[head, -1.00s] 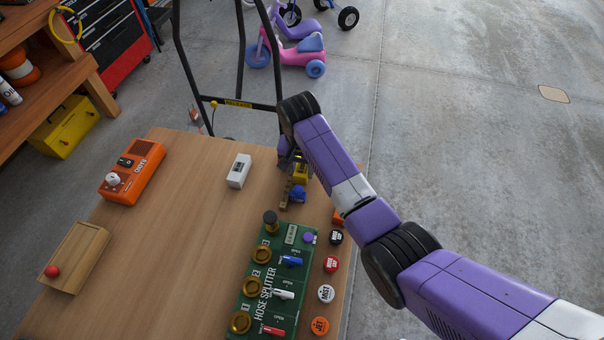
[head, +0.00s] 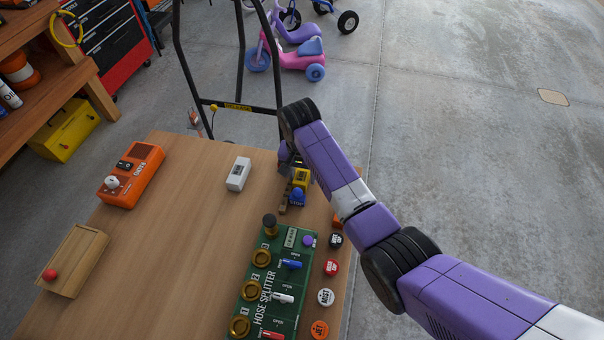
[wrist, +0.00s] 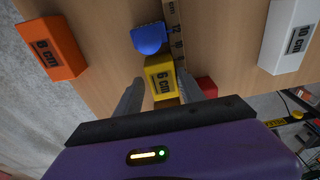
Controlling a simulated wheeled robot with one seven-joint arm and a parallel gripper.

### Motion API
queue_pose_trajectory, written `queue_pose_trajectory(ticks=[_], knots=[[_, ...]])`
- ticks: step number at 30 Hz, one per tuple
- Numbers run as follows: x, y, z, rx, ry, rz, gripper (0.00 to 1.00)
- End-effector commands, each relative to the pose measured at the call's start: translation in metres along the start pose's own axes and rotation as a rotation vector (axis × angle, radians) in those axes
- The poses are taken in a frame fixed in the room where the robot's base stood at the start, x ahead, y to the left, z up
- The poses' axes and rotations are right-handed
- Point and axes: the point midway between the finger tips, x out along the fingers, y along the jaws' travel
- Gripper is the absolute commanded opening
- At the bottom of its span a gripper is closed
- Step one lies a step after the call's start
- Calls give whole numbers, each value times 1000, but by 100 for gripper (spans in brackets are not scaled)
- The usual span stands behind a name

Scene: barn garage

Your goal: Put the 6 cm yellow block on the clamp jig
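The yellow block (head: 301,177), marked 6 cm, is at the far right of the workbench, and it also shows in the wrist view (wrist: 159,77). It lies at the clamp jig, beside the wooden ruler strip (head: 284,197) and close to the blue rounded jaw (head: 298,197); the jaw shows above it in the wrist view (wrist: 149,38). My gripper (wrist: 163,82) has one finger on each side of the block. The fingers look apart from it, with narrow gaps. The block's underside and its exact contact with the jig are hidden.
A white 10 cm block (head: 238,173) stands left of the jig. An orange 8 cm block (wrist: 48,47) is on the other side. The green hose splitter (head: 277,285) and several round caps lie nearer. An orange device (head: 132,175) and wooden box (head: 75,260) are at left. The middle is clear.

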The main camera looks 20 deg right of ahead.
Motion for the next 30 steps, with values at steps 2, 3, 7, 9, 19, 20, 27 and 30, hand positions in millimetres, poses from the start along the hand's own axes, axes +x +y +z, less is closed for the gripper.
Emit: queue_pose_trajectory(ticks=[2, 3, 7, 9, 19, 20, 27, 30], knots=[[2, -2, 2, -4, -1, -3, 57], [2, -2, 2, -4, -1, -3, 57], [2, -2, 2, -5, -1, -3, 57], [1, -2, 2, -5, -1, -3, 57], [-44, -3, -1, -4, 4, -6, 57], [-50, -3, -1, -4, 4, -6, 57], [-100, -2, -1, -3, 2, -5, 57], [-116, -2, -1, -3, 2, -4, 57]])
